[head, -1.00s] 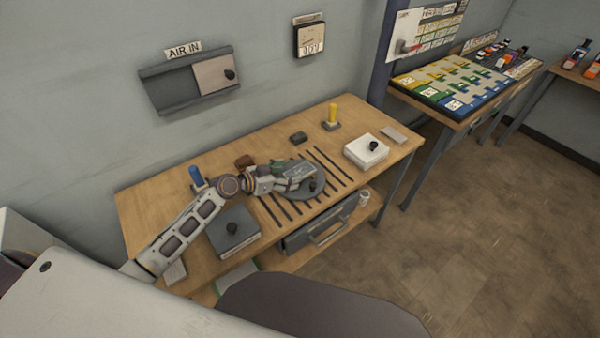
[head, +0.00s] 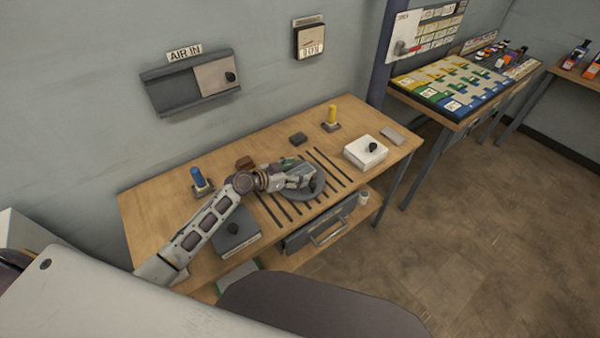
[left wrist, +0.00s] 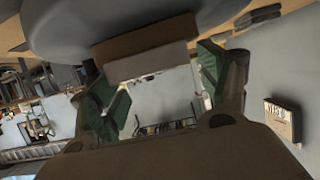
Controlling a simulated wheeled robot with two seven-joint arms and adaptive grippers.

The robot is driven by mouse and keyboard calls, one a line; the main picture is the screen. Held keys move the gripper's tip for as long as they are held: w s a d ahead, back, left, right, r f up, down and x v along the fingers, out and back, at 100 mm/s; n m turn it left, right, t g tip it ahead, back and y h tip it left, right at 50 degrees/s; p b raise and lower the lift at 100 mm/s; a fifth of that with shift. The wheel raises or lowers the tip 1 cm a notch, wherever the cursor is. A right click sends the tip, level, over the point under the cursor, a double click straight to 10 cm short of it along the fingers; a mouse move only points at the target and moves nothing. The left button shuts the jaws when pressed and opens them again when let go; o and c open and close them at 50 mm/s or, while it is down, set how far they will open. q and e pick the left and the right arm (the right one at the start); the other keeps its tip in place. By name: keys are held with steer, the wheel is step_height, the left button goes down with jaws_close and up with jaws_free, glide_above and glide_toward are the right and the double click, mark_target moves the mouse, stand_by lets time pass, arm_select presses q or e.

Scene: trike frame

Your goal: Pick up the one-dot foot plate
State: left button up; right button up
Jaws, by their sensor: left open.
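My left gripper (head: 306,178) is over the round grey disc (head: 308,192) on the workbench. In the left wrist view its two green-padded fingers (left wrist: 158,88) are apart. A block with a brown face and a light grey face (left wrist: 142,60) shows between or beyond the fingers, close to the disc (left wrist: 120,20). I cannot tell whether it is touched, or whether it is the one-dot foot plate. No dot marks can be read in either view. My arm and gripper hide part of the disc. My right gripper is not in view.
The bench (head: 150,205) carries a dark box with a knob (head: 235,240), a white box with a knob (head: 362,152), a blue post (head: 197,177), a yellow post (head: 332,113), a brown block (head: 245,162) and a small dark block (head: 298,138). Dark slots flank the disc.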

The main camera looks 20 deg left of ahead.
arm_select(q)
steer(key=shift+w+d+f, duration=0.15)
steer(key=shift+w+d, duration=0.05)
steer(key=shift+w, duration=0.1)
steer(key=shift+w+d+f, duration=0.15)
steer(key=shift+w+d, duration=0.05)
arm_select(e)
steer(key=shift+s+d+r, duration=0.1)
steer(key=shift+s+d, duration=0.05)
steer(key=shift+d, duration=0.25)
arm_select(q)
steer(key=shift+c, duration=0.4)
steer(key=c, duration=1.2)
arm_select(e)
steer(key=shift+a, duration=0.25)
